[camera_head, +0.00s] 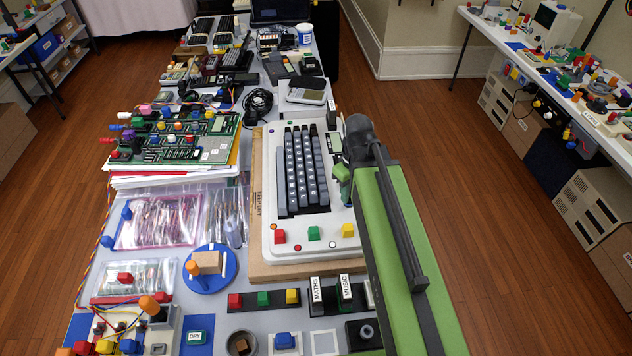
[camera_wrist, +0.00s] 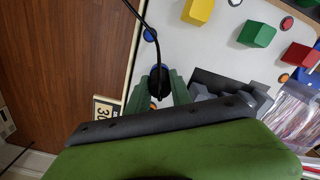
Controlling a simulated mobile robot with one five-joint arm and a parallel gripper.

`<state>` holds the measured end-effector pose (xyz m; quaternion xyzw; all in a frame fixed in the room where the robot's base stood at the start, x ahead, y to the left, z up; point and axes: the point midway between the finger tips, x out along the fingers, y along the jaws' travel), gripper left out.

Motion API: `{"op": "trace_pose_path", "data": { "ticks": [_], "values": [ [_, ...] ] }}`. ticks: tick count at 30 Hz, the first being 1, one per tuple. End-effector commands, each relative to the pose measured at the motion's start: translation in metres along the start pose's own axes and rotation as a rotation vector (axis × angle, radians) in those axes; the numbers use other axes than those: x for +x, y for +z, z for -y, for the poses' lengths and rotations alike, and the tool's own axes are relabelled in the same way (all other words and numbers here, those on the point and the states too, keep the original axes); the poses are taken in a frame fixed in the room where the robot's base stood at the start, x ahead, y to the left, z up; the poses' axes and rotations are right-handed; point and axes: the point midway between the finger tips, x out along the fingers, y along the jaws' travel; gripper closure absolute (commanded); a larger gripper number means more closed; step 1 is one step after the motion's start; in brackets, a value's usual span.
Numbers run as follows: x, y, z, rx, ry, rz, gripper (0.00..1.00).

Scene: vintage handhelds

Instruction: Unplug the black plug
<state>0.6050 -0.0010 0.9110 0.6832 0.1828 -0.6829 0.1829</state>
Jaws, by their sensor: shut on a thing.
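The black plug (camera_wrist: 159,80) is between the two green fingers of my gripper (camera_wrist: 161,88) in the wrist view, and the gripper is shut on it. Its thin black cable (camera_wrist: 138,45) runs up out of that view. Blue shows around the plug at the pale panel's edge; whether the plug is fully seated there I cannot tell. In the head view my gripper (camera_head: 343,175) is partly visible at the right side of the white keyboard unit (camera_head: 270,180), and my green arm hides the plug.
Yellow (camera_wrist: 198,11), green (camera_wrist: 257,34) and red (camera_wrist: 300,55) blocks sit on the panel near the gripper. A blue-ringed spot (camera_wrist: 149,35) lies beside the cable. Circuit boards (camera_head: 180,138) and bags fill the table's left.

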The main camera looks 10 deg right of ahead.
Motion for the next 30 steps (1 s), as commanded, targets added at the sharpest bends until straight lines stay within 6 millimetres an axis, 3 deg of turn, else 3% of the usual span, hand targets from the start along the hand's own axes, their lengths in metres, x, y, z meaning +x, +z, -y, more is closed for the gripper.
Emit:
{"op": "trace_pose_path", "data": {
  "ticks": [30],
  "values": [
    [-0.0075, -0.0001, 0.0003, 0.000, 0.000, 0.000, 1.00]
  ]
}}
